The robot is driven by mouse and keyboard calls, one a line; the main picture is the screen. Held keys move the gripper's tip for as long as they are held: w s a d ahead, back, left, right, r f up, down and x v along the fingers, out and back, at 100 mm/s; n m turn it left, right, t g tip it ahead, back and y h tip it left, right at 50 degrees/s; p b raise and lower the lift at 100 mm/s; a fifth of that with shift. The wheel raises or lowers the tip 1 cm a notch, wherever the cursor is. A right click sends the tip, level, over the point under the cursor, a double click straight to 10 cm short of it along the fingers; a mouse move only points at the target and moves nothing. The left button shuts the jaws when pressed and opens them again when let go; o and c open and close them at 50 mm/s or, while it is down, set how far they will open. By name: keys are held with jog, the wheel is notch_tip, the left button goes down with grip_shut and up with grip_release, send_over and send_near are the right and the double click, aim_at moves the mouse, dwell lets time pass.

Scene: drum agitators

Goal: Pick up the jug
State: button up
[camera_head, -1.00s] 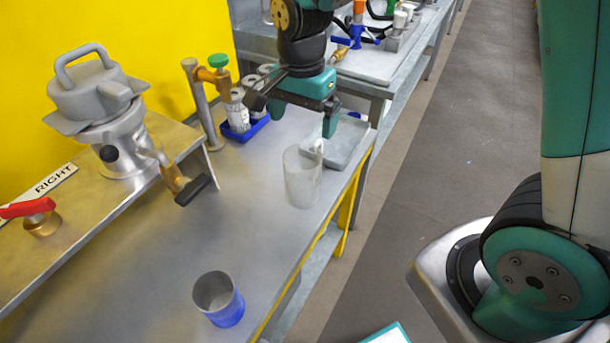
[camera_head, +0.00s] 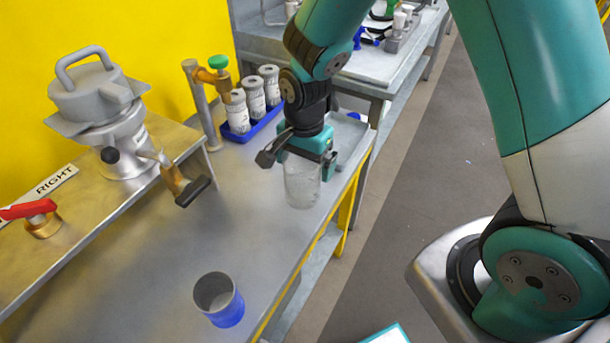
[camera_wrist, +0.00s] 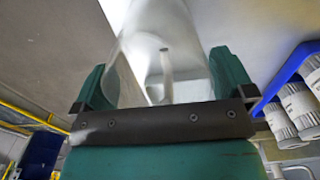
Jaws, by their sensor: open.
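The jug (camera_head: 302,189) is a clear, see-through vessel standing on the metal bench near its right edge. My gripper (camera_head: 308,160) is directly above it in the head view, and its teal body covers the jug's top. In the wrist view the jug (camera_wrist: 165,50) lies between the two teal fingers of my gripper (camera_wrist: 163,85), which are spread apart. A pale upright strip, perhaps the handle, shows in the jug's middle. I cannot tell whether either finger touches the jug.
A blue-and-grey cup (camera_head: 219,299) stands at the bench front. A blue tray (camera_head: 252,125) of white-labelled canisters is behind left. A valve post (camera_head: 203,105) and a grey lidded vessel (camera_head: 98,95) stand left. The bench middle is clear.

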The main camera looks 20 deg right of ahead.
jog(key=c, duration=0.8)
jog(key=shift+r, duration=0.1)
